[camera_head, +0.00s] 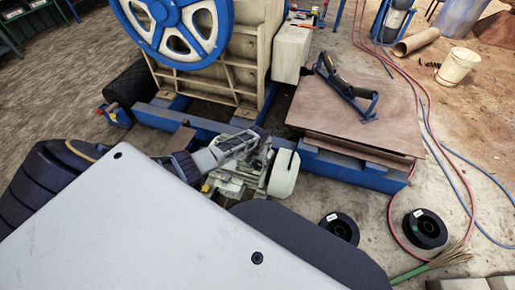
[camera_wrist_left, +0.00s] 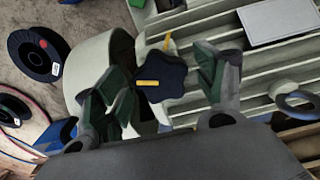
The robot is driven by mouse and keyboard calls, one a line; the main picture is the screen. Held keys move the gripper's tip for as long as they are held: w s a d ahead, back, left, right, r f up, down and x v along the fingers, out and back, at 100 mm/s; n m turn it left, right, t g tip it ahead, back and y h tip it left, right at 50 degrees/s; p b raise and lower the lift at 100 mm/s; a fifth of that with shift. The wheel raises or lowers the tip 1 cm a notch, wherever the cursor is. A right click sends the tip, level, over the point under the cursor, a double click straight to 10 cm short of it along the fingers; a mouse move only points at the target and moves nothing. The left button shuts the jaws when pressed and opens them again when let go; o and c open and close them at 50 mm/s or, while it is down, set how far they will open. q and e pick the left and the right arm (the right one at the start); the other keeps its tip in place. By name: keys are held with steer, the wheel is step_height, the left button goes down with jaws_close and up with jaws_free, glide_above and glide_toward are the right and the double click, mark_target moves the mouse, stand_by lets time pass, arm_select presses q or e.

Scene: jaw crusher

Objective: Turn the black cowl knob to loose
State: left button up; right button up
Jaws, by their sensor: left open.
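The black cowl knob (camera_wrist_left: 165,84) is a lobed dark knob in the middle of the left wrist view. A yellow bar on it lies sideways, pointing left, and a separate yellow mark (camera_wrist_left: 167,42) stands just above the knob. The knob sits at the pale cowl (camera_wrist_left: 92,68), which also shows in the head view (camera_head: 284,174). My left gripper (camera_head: 258,146) is open over the motor. In the wrist view its green-padded fingers stand either side of the knob, with visible gaps. The knob cannot be made out in the head view. My right gripper is not in view.
A ribbed motor body (camera_wrist_left: 265,62) lies right of the knob. The blue frame (camera_head: 345,170) and brown board (camera_head: 360,105) with a black-handled tool (camera_head: 345,88) are beyond. Two black spools (camera_head: 425,228) (camera_head: 340,227), a brush (camera_head: 450,254) and hoses lie on the floor at right.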

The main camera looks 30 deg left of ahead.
mark_target(257, 164)
arm_select(q)
steer(key=shift+r, duration=0.15)
step_height(257, 164, up, 12)
stand_by(1.2)
steer(key=shift+f, duration=0.2)
stand_by(0.4)
